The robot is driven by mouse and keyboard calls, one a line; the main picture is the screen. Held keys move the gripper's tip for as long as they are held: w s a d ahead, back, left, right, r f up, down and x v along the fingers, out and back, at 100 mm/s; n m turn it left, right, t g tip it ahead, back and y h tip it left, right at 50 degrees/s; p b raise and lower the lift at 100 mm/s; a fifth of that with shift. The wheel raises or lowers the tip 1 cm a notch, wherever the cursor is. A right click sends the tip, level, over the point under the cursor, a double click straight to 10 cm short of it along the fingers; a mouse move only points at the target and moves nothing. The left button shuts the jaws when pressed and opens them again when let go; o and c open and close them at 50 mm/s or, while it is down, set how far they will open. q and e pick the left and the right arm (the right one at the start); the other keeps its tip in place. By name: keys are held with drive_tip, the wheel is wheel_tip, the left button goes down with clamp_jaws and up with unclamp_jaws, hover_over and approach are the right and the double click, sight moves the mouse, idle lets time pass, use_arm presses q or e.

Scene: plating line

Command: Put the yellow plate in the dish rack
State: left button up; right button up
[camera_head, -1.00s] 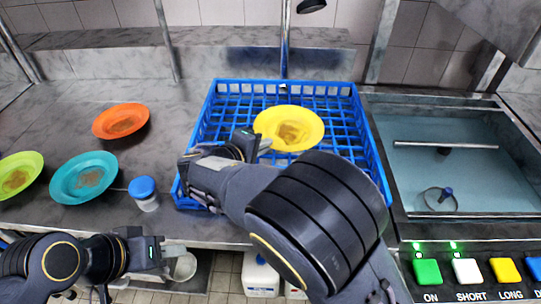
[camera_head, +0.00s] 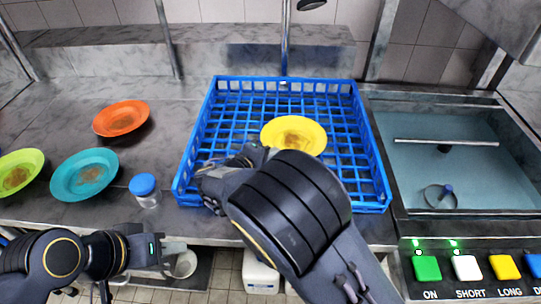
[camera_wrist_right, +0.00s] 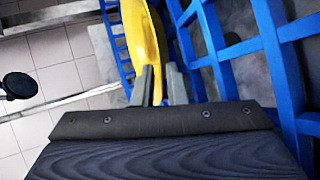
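The yellow plate (camera_head: 294,134), with a brown smear on its face, is over the middle of the blue dish rack (camera_head: 376,181). I cannot tell whether it touches the rack. In the right wrist view the plate (camera_wrist_right: 145,35) shows nearly edge-on, with its rim between the two fingers of my right gripper (camera_wrist_right: 158,82). The rack's bars (camera_wrist_right: 272,40) are close beside it. In the head view my right forearm hides most of that gripper. My left gripper (camera_head: 172,252) is at the counter's front edge, away from the plate; its finger gap is unclear.
Orange (camera_head: 121,105), teal (camera_head: 66,187) and green (camera_head: 10,188) plates lie on the counter at left. A blue-lidded jar (camera_head: 146,198) stands left of the rack. A water basin (camera_head: 450,165) and coloured buttons (camera_head: 427,268) are at right.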

drive_tip(key=shift+o, duration=1.2)
drive_tip(key=shift+r, duration=0.2)
drive_tip(key=shift+s+a, duration=0.2)
drive_tip(key=shift+s, duration=0.05)
drive_tip(key=b+v, duration=0.1)
drive_tip(key=v, duration=1)
drive_tip(key=shift+s+r+b, duration=0.15)
drive_tip(key=shift+b, duration=0.15)
